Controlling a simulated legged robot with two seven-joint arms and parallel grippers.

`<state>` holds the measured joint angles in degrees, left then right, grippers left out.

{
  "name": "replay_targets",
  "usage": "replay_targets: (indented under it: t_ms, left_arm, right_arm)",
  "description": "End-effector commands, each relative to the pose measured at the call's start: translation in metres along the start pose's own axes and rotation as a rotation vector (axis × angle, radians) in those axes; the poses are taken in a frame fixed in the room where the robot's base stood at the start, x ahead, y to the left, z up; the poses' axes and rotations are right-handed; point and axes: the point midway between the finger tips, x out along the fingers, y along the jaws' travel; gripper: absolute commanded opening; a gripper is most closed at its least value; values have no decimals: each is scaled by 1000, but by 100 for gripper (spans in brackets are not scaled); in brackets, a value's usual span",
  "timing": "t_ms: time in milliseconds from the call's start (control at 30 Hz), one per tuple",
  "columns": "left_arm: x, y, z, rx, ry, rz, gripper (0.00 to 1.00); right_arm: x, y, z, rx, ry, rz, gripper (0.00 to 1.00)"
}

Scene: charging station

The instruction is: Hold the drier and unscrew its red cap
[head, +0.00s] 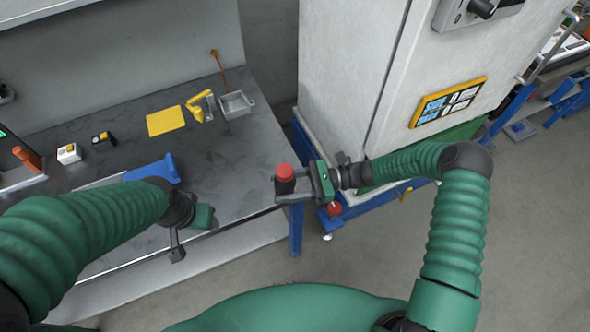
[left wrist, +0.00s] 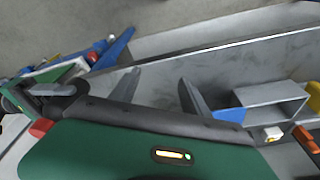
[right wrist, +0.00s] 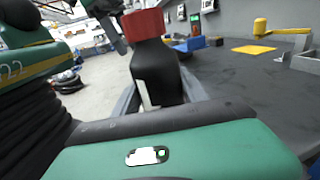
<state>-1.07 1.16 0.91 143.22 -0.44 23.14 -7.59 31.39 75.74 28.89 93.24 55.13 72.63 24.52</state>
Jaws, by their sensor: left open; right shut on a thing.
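The drier is a dark body (right wrist: 157,75) with a red cap (right wrist: 144,24) on its top in the right wrist view. My right gripper (head: 290,192) is shut on the drier's body and holds it roughly upright, off the bench's right edge. In the head view the red cap (head: 284,172) faces up; most of the body is hidden by the fingers. My left gripper (head: 188,232) is open and empty above the bench's front edge, left of the drier and apart from it. Its two spread fingers show in the left wrist view (left wrist: 157,92).
The grey bench (head: 220,150) holds a blue object (head: 155,170), a yellow sheet (head: 165,119), a yellow tool (head: 197,110) and a metal tray (head: 237,105). A tall light cabinet (head: 350,70) stands behind my right arm. Open air separates the grippers.

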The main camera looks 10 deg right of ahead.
Motion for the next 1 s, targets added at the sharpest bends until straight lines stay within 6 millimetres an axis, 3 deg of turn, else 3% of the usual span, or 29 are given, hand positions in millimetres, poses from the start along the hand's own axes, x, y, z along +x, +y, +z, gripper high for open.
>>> replay_targets:
  t_ms: [167,300,500,600,800,1000]
  left_arm:
    - [-13,36,-57,613,-39,34,55]
    - [-29,78,-99,1194,-66,82,55]
    - [-60,144,-141,1985,-72,176,55]
    - [-74,169,-152,2297,-63,224,55]
    - [-89,193,-160,2617,-41,282,55]
    - [-68,196,-155,2647,-42,290,55]
  right_arm:
    - [0,-1,0,1,-1,-2,0]
    - [-1,0,0,0,-1,-3,0]
    - [-1,0,1,-1,-2,-4,0]
    - [0,0,1,-1,-1,-4,0]
    - [0,0,1,-1,-1,-4,0]
    - [0,0,1,-1,-1,-4,0]
